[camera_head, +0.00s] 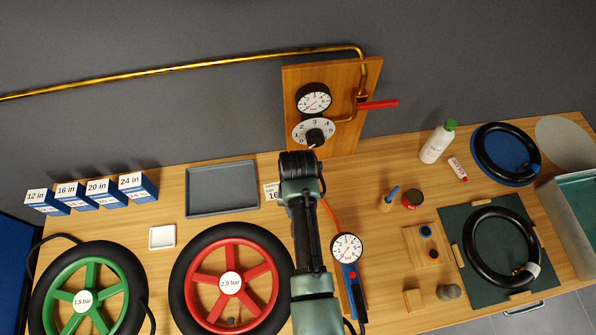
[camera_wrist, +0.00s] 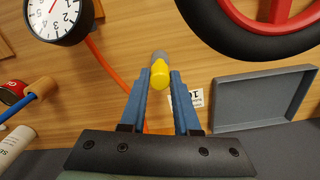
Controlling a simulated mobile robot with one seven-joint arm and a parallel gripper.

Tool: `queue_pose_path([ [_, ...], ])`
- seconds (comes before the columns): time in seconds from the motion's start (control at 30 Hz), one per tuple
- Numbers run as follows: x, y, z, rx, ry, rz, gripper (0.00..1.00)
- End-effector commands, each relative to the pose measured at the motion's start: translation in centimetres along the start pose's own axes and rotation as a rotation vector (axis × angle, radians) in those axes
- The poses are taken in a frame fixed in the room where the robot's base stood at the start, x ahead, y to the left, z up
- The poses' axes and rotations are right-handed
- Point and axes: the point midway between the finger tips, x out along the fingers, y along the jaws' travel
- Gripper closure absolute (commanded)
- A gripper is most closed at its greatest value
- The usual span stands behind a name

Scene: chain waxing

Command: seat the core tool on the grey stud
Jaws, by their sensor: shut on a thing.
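In the wrist view my gripper (camera_wrist: 161,76) has its two blue fingers closed around a small yellow piece, which I take to be the core tool (camera_wrist: 159,76). A grey end (camera_wrist: 158,57) shows just beyond the yellow piece. I cannot tell whether it belongs to the tool or is the grey stud. In the head view my own arm hides the fingers and the tool. A grey-brown knob (camera_head: 449,291) stands on the table at right, but I cannot tell whether it is the stud.
A red wheel (camera_head: 231,285) lies left of my arm. An empty grey tray (camera_head: 222,189) is behind it. A gauge (camera_head: 347,248) with an orange hose lies right of my arm. A wooden block (camera_head: 418,242) and a green mat (camera_head: 460,235) with a black tyre are further right.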

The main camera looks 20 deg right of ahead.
Motion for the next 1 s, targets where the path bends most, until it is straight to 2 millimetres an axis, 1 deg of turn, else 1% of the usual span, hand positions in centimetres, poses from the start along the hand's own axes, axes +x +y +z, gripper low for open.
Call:
queue_pose_path([
  [0.27,0.1,0.0,0.0,0.0,0.001,0.0,1.0],
  [0.3,0.1,0.0,0.0,0.0,0.001,0.0,0.66],
  [0.47,0.1,0.0,0.0,0.0,0.001,0.0,0.37],
  [0.5,0.1,0.0,0.0,0.0,0.001,0.0,0.35],
  [0.83,-0.2,0.0,-0.1,0.0,0.002,0.0,0.35],
  [0.93,-0.9,0.0,-0.1,0.0,0.003,-0.001,0.35],
  [1.0,-1.9,0.0,-0.1,0.0,0.005,-0.001,0.35],
])
